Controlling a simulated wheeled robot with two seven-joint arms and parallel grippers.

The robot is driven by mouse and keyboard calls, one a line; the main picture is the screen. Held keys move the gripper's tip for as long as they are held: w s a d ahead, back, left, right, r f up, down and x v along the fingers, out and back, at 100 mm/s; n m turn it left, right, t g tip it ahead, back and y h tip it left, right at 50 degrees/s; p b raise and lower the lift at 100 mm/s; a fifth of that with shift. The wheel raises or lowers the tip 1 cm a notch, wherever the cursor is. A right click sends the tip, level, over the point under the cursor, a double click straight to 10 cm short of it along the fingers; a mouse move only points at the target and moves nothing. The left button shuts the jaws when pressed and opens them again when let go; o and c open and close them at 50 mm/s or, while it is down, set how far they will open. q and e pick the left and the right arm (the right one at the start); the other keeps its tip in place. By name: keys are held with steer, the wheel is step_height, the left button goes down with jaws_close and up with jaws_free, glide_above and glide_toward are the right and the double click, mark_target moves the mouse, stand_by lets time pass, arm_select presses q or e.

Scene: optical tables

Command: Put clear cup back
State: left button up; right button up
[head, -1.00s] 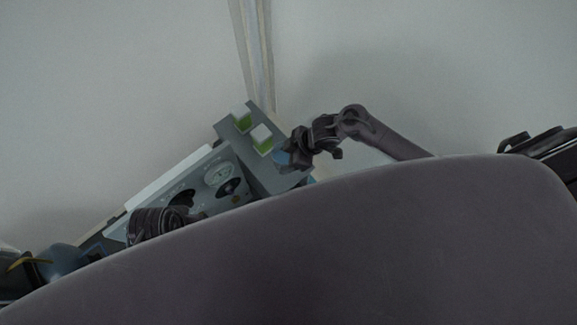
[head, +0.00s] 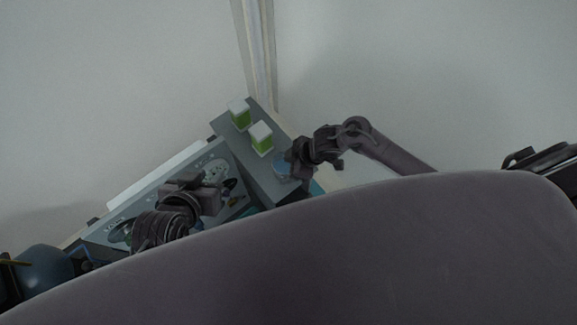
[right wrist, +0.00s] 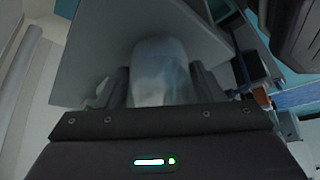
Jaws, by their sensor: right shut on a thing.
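The clear cup (head: 282,169) is a small bluish translucent cup at the near end of a grey shelf (head: 268,188) in the head view. My right gripper (head: 293,170) is shut on it, at the cup's right side. In the right wrist view the cup (right wrist: 163,72) stands between the two fingers of my gripper (right wrist: 162,88), over the grey surface. I cannot tell whether the cup's base touches the shelf. My left gripper (head: 208,196) is over the panel to the left; its fingers are too small and dark to read.
Two green-and-white boxes (head: 261,138) (head: 239,113) stand on the same shelf beyond the cup. A light panel (head: 150,200) with round parts lies left of the shelf. A blue rounded object (head: 45,270) is at far left. My own body hides the lower part of the head view.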

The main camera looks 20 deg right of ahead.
arm_select(q)
steer(key=shift+w+r, duration=0.15)
steer(key=shift+r, duration=0.05)
arm_select(e)
steer(key=shift+f, duration=0.1)
steer(key=o, duration=1.1)
steer(key=shift+c, duration=0.2)
arm_select(q)
steer(key=shift+w+r, duration=0.15)
